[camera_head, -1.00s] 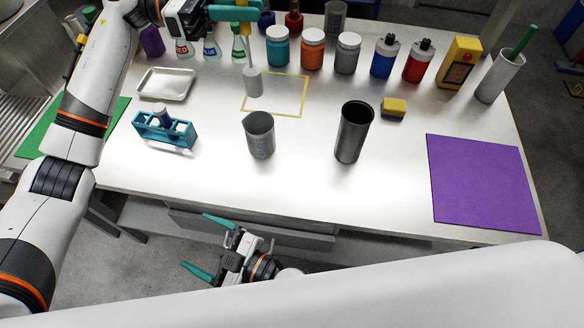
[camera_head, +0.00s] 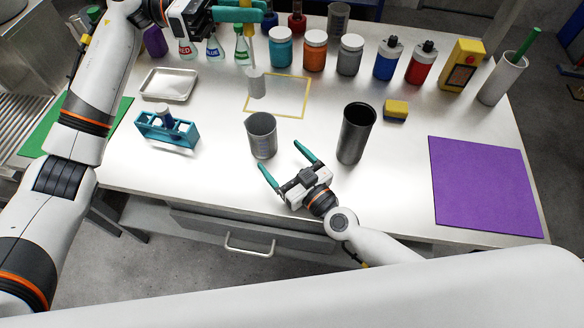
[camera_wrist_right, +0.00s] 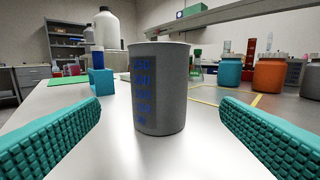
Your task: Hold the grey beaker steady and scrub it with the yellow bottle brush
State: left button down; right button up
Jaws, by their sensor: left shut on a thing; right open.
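The grey beaker (camera_head: 262,136) stands upright on the white table, open end up. In the right wrist view the beaker (camera_wrist_right: 160,92) shows blue markings and sits between my spread teal fingers, with gaps at both sides. My right gripper (camera_head: 282,160) is open, low over the table just in front of the beaker. My left gripper (camera_head: 238,14) is shut on the yellow bottle brush (camera_head: 248,48). The brush hangs head down, its pale grey head (camera_head: 256,84) over the yellow-outlined area, behind the beaker and apart from it.
A dark cylinder (camera_head: 355,135) stands right of the beaker, near my right gripper. A yellow sponge (camera_head: 396,109), purple mat (camera_head: 480,185), teal rack (camera_head: 167,132) and metal tray (camera_head: 168,84) lie around. Several jars and bottles line the back. Clear table lies left of the beaker.

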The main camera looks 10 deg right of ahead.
aim_at(256, 130)
jog(key=x, duration=0.8)
jog(key=shift+w+a, duration=0.15)
jog(key=shift+w, duration=0.15)
jog(key=shift+c, duration=0.6)
jog(key=c, duration=1.1)
pick_arm(q)
jog(key=shift+f, duration=8.3)
